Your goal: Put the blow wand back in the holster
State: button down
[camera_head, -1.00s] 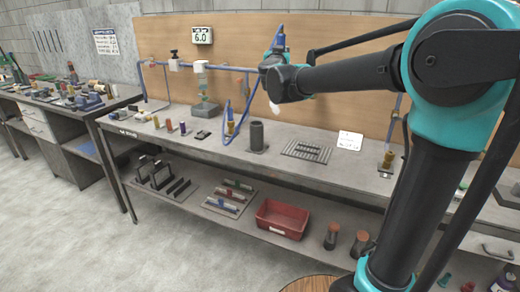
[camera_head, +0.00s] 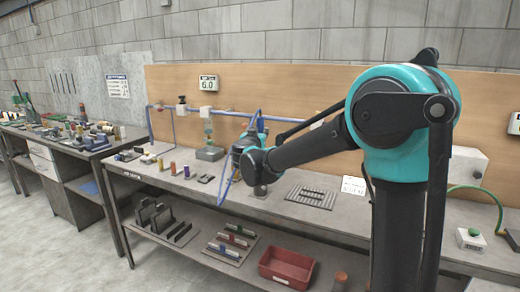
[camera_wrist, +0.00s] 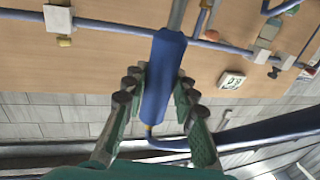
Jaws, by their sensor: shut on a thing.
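My gripper (camera_wrist: 160,84) is shut on the blow wand (camera_wrist: 166,60). Its blue handle lies between the fingers in the wrist view, with a metal tube at the top and a blue hose at the other end. In the head view my gripper (camera_head: 245,150) is above the bench, and my wrist hides most of the wand. The holster, a dark grey upright cup (camera_head: 260,190), stands on the bench just below my wrist and is mostly hidden. I cannot tell whether the wand's tip is over its mouth or in it.
The bench (camera_head: 340,217) has a ribbed dark mat (camera_head: 312,197) and a white card (camera_head: 353,185) right of the holster. Small coloured cylinders stand to the left. A blue pipe (camera_head: 225,112) runs along the wooden back board. A red bin (camera_head: 287,267) sits on the lower shelf.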

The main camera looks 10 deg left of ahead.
jog(key=shift+f, duration=3.25)
